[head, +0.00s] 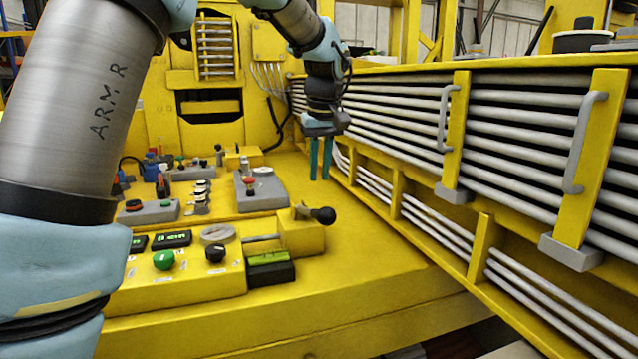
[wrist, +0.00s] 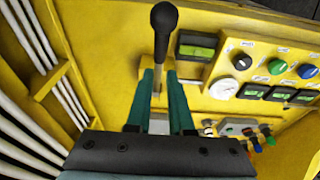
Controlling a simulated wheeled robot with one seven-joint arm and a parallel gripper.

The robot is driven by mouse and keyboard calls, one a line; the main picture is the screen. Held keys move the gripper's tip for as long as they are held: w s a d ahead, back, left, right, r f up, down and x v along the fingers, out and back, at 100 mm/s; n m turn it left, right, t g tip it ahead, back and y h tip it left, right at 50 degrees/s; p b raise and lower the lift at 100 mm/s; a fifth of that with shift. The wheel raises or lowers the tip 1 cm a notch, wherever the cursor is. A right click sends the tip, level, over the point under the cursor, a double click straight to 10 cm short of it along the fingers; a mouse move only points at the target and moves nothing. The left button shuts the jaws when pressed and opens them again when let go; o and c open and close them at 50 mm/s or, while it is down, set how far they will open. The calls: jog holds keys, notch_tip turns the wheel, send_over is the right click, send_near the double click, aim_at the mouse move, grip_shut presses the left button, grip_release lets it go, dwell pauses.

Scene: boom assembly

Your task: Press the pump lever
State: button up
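The pump lever (head: 323,215) has a black ball-ended handle and sticks out from a yellow block (head: 301,236) at the front right of the yellow console. In the wrist view, the black handle (wrist: 163,30) points up the picture, past the fingertips. My gripper (head: 320,178) points down with two teal fingers, higher than the lever in the head picture and apart from it. In the wrist view, the gripper (wrist: 161,72) shows a gap between its fingers, with the lever's lower shaft seen in line with that gap. The gripper is open and empty.
A control box (head: 180,275) with a green and a black knob stands left of the lever. Grey boxes (head: 262,190) with buttons sit behind it. A yellow rack with grey pipes (head: 480,130) and handles borders the right. The console's right front surface (head: 385,270) is clear.

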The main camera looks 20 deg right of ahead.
jog(key=a+b, duration=0.1)
jog(key=b, duration=0.2)
jog(key=shift+r+h, duration=0.3)
grip_shut()
jog(key=s+a+r+n+t+h+b, duration=0.1)
jog(key=s+a+r+t+b, duration=0.1)
jog(key=r+b, duration=0.3)
jog(key=shift+s+a+r+b, duration=0.2)
jog(key=shift+s+b, duration=0.3)
jog(key=shift+b, duration=0.3)
